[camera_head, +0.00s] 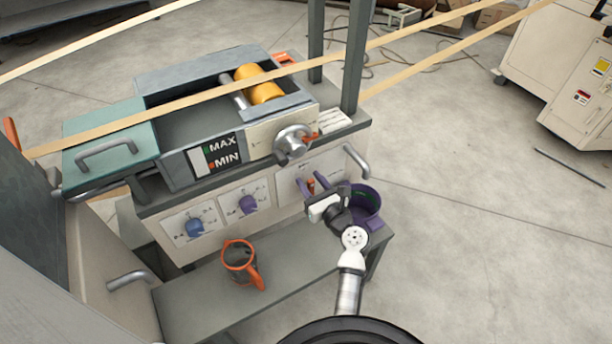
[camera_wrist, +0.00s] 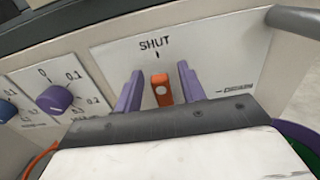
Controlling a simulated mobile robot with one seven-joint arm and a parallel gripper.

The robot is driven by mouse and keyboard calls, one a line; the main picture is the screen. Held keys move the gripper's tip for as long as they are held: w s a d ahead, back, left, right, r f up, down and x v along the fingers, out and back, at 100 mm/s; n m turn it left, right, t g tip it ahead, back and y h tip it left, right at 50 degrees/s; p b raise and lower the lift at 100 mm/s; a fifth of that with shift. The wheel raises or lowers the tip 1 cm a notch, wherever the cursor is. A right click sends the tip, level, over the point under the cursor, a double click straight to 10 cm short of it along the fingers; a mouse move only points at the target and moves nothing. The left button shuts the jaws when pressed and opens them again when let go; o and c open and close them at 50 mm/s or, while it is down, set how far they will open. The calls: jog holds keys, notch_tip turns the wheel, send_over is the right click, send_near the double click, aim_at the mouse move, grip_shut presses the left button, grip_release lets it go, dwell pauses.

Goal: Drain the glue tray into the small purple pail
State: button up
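The glue tray (camera_head: 185,128) is the grey trough on top of the machine, with a MAX/MIN gauge on its front. Below it, an orange valve handle (camera_wrist: 160,90) sits on a panel under the word SHUT. My gripper (camera_wrist: 159,74) faces this panel, with its two purple fingers apart on either side of the handle and visible gaps between. In the head view my gripper (camera_head: 314,186) is in front of the same panel. The small purple pail (camera_head: 372,208) stands on the low shelf just right of my gripper, partly hidden by it; part of it shows in the wrist view (camera_wrist: 296,130).
A dark jug with orange rim and handle (camera_head: 241,262) stands on the low shelf (camera_head: 200,300). Purple and blue dials (camera_head: 248,204) are left of the valve panel. A grey bar handle (camera_head: 356,160) juts out to its right. Tan strips cross above the tray.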

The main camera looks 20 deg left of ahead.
jog(key=shift+w+a, duration=0.1)
jog(key=shift+a, duration=0.1)
grip_shut()
